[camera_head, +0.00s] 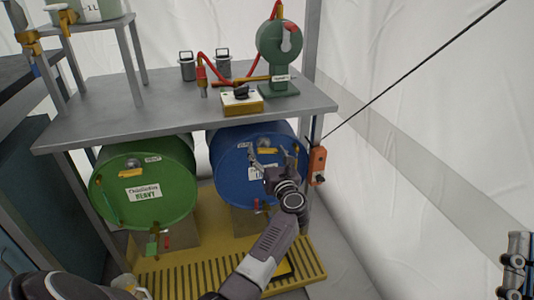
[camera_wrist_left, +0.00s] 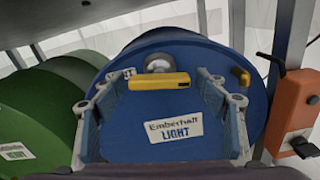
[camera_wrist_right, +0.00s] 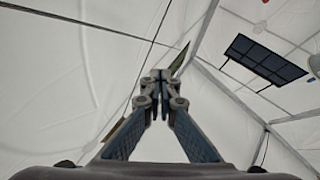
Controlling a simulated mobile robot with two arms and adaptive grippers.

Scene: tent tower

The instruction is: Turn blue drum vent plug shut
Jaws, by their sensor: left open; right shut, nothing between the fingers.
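The blue drum (camera_head: 228,178) lies on its side under the grey table, its round end facing me; it fills the left wrist view (camera_wrist_left: 140,125), with a label reading "Emberhall LIGHT" (camera_wrist_left: 174,128). A yellow bar handle (camera_wrist_left: 158,81) sits level across the upper face, below a round silver fitting (camera_wrist_left: 158,64). A smaller yellow piece (camera_wrist_left: 240,75) is at the upper right; I cannot tell which is the vent plug. My left gripper (camera_head: 268,158) is open before the drum face, its fingers either side of the bar, apparently not touching it. My right gripper (camera_wrist_right: 160,76) is shut and empty, raised away from the drums.
A green drum (camera_head: 145,170) lies left of the blue one, over a yellow slatted tray (camera_head: 190,273). The grey tabletop (camera_head: 150,100) overhangs both. An orange box (camera_head: 318,165) hangs by the table's right leg. White tent wall is at right.

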